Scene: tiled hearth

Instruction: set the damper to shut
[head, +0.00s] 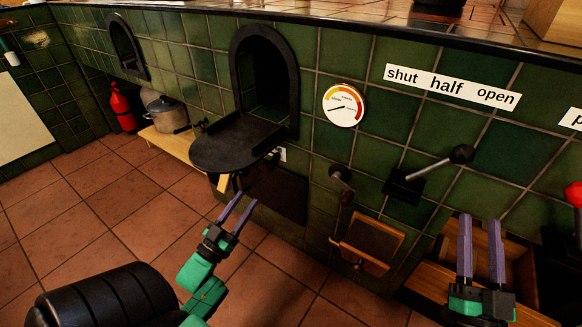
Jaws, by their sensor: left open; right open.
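A white label (452,87) above reads "shut half open" from left to right. The knob shows below the stretch between "half" and "open"; I cannot tell the exact setting. My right gripper (480,218) is open and empty, below and slightly right of the knob, not touching it. My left gripper (247,197) is open and empty, far left of the lever.
A black arched oven opening (267,65) with a dark shelf (234,143) stands left of a round gauge (343,105). A crank (342,180) and a wooden-framed hatch (368,244) lie left of the lever. A red knob (574,194) stands at the right edge. An open wooden drawer (437,283) is below.

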